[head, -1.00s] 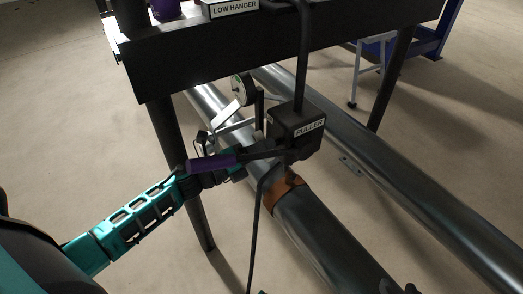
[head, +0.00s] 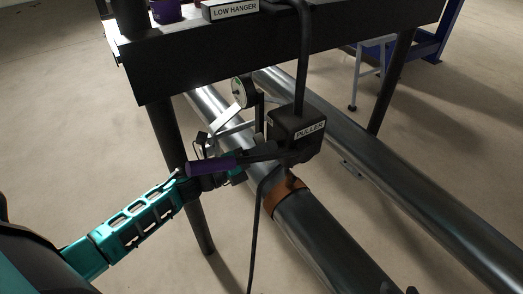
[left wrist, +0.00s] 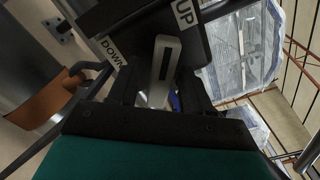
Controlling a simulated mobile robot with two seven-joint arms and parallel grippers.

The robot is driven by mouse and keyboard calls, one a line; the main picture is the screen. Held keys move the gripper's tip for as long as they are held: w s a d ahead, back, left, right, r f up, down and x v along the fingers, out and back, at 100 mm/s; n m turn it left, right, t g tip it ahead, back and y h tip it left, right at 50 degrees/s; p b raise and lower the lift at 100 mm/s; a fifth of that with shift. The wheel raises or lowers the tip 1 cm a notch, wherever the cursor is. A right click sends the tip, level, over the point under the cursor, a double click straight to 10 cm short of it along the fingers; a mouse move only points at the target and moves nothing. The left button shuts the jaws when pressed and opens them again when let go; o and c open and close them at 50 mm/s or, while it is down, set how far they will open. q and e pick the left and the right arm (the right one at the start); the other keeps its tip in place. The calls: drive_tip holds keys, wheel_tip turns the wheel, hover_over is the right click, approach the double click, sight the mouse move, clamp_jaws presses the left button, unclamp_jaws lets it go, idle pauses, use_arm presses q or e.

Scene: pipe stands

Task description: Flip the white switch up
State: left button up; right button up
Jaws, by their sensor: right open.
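The black puller box (head: 296,132) hangs under the dark beam. In the left wrist view, the pale switch lever (left wrist: 164,62) stands out from a dark panel between a DOWN label (left wrist: 112,52) and an UP label (left wrist: 185,13). My left gripper (left wrist: 160,82) has one dark finger on each side of the lever and looks shut on it. Dark tips of my right gripper (head: 398,289) show at the bottom edge, open and empty.
Two long metal pipes (head: 330,240) run diagonally under the beam (head: 270,55); one has an orange-brown band (head: 278,193). A black cable (head: 256,230) hangs below the puller. Table legs (head: 185,175) stand close to my left arm. The floor on the left is clear.

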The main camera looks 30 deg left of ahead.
use_arm(q)
drive_tip(key=p+v, duration=0.1)
drive_tip(key=v, duration=1.2)
use_arm(e)
drive_tip(key=shift+s+d+r, duration=0.2)
drive_tip(key=shift+d, duration=0.1)
use_arm(q)
drive_tip(key=shift+w, duration=0.15)
drive_tip(key=s+d+f+n+g+y, duration=0.25)
drive_tip(key=d+n, duration=0.55)
drive_tip(key=n, duration=0.6)
drive_tip(key=s+d+f+n+g+y, duration=0.25)
drive_tip(key=d+n, duration=0.55)
drive_tip(key=n, duration=0.6)
drive_tip(key=s+a+r+y+p, duration=0.2)
drive_tip(key=r+p, duration=0.9)
drive_tip(key=p, duration=0.8)
drive_tip(key=shift+a+r+n, duration=0.3)
drive_tip(key=shift+a+r, duration=0.05)
drive_tip(key=shift+a, duration=0.4)
use_arm(e)
drive_tip(key=s+d+r+h, duration=0.1)
drive_tip(key=d+r, duration=0.3)
drive_tip(key=r, duration=0.9)
drive_tip(key=shift+s, duration=0.35)
